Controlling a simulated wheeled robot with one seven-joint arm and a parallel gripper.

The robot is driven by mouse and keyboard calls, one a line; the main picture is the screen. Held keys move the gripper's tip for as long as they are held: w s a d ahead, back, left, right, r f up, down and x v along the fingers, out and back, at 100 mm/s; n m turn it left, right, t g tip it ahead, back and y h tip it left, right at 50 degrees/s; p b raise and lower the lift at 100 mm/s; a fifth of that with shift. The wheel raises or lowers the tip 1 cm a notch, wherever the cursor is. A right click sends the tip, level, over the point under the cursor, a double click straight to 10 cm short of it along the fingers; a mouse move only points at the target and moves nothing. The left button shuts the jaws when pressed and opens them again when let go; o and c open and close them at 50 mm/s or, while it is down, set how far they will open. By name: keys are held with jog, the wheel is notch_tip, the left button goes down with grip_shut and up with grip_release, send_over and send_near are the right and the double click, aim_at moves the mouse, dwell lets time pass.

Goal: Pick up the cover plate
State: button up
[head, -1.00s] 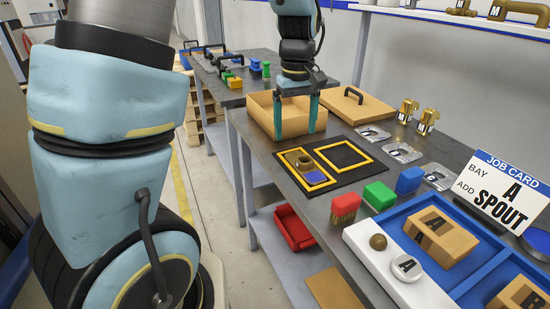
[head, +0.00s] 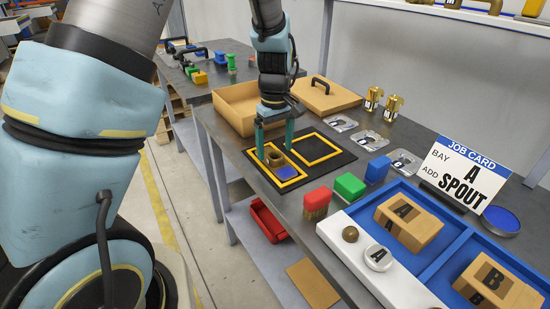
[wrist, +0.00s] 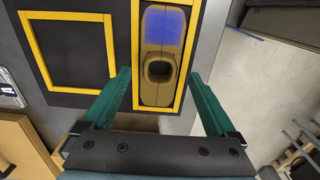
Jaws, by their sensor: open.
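Several silver plates with cut-outs (head: 369,140) lie flat on the table right of the black mat; one shows at the left edge in the wrist view (wrist: 8,92). They look like cover plates, but I cannot tell which thing the name means. My gripper (head: 275,151) points down over the left yellow frame, open and empty. In the wrist view my gripper (wrist: 161,76) has one finger on each side of a brass part with an oval opening (wrist: 160,92). A blue patch (wrist: 165,24) lies at that part's far end. I cannot tell whether the fingers touch the mat.
The right yellow frame on the black mat (head: 345,160) is empty. An open tan box (head: 226,103) and its handled lid (head: 340,98) stand behind. Red (head: 317,199), green (head: 350,186) and blue (head: 378,168) blocks stand in front, near a blue tray (head: 457,243) holding tan boxes.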

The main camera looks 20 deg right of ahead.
jog(key=shift+f, duration=1.15)
grip_shut()
